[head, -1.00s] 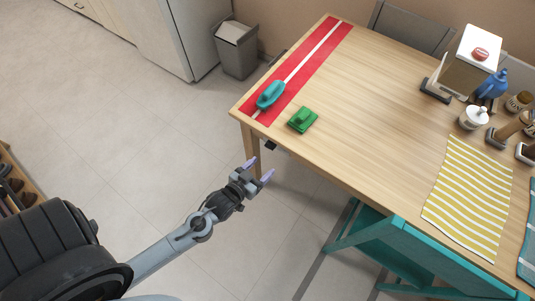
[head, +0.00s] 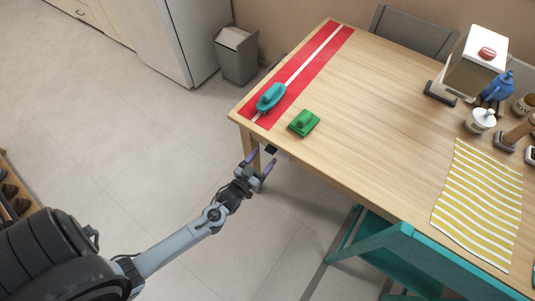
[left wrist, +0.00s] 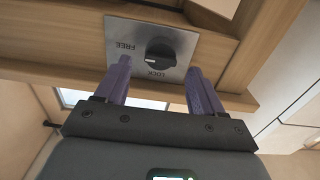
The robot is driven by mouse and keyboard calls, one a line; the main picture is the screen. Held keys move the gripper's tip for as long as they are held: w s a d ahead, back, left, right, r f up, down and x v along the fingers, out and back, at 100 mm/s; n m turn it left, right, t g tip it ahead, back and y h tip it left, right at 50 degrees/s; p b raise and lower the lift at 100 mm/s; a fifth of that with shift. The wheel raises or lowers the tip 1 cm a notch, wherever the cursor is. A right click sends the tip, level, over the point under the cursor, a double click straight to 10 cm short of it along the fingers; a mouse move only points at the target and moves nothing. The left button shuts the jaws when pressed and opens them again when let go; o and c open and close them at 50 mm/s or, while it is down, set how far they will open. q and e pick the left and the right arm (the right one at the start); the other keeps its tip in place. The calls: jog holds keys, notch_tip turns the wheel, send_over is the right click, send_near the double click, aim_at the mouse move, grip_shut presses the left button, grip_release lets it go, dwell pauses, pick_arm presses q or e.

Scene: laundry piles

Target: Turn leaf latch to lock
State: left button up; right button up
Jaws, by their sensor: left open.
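The leaf latch is a round black knob (left wrist: 160,52) on a grey metal plate (left wrist: 183,42) set in the table's wooden edge. The plate reads FREE at the knob's left and LOCK below it, both upside down in the left wrist view. A short white mark shows on the knob's lower left. In the head view the latch (head: 271,149) is a small dark shape under the table's near edge. My left gripper (head: 261,161) is open just short of it. Its purple fingers straddle the knob's position in the left wrist view (left wrist: 159,68), with no contact visible. My right gripper is out of view.
The wooden table (head: 365,110) bears a red runner (head: 310,62), a teal boat-shaped item (head: 271,97) and a green item (head: 303,123). A teal chair (head: 385,255) stands at the table's front right. The floor around my left arm is clear.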

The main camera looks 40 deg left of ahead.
aim_at(268, 152)
pick_arm(q)
jog(key=shift+w+a+b, duration=0.15)
jog(key=shift+w+b, duration=0.15)
jog(key=shift+w, duration=1.25)
jog(key=c, duration=1.1)
jog(key=shift+o, duration=0.2)
